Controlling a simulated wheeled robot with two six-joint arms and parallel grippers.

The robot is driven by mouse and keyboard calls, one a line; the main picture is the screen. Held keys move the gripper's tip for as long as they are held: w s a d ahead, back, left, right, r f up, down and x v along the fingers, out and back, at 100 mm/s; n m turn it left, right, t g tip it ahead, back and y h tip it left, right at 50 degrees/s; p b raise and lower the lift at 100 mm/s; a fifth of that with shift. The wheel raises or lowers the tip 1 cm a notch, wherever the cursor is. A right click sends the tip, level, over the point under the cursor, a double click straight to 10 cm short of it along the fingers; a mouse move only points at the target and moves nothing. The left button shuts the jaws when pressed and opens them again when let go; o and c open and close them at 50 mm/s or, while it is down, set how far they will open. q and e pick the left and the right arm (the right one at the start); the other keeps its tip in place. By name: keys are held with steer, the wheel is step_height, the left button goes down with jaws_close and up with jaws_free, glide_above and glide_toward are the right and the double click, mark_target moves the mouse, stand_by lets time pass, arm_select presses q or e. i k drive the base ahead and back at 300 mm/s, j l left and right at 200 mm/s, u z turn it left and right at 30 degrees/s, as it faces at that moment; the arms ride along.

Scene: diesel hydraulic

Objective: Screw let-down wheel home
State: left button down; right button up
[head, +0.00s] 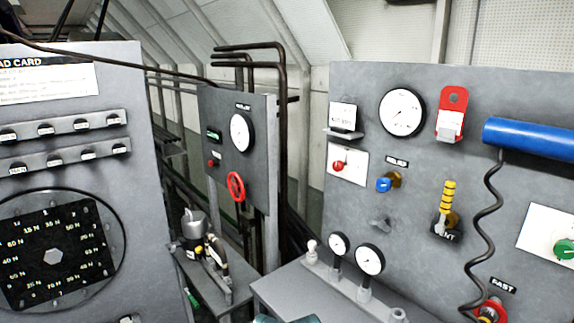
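A red handwheel (236,187) sits on the grey middle panel (262,165), below a round white gauge (240,132). It is the only spoked wheel I see clearly, but no readable label names it as the let-down wheel. How far it is screwed in cannot be told from here. Neither of my grippers shows in the head view, and nothing is seen touching the wheel.
The right panel (345,225) carries gauges, a blue knob (384,184), a yellow-ringed vent handle (448,200) and a blue cylinder (530,137) with a coiled cord. The left panel (110,200) holds a black dial plate. Dark pipes (282,130) rise behind the middle panel.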

mark_target(240, 186)
steer(key=i+j, duration=0.15)
steer(key=j, duration=0.2)
steer(key=i+j, duration=0.15)
steer(key=j, duration=0.2)
steer(key=i+j, duration=0.15)
steer(key=j, duration=0.25)
steer(key=i+j, duration=0.15)
steer(key=j, duration=0.2)
steer(key=i+j, duration=0.1)
steer(key=j, duration=0.25)
steer(key=i+j, duration=0.15)
steer(key=j, duration=0.2)
steer(key=i+j, duration=0.15)
steer(key=j, duration=0.2)
steer(key=z, duration=1.25)
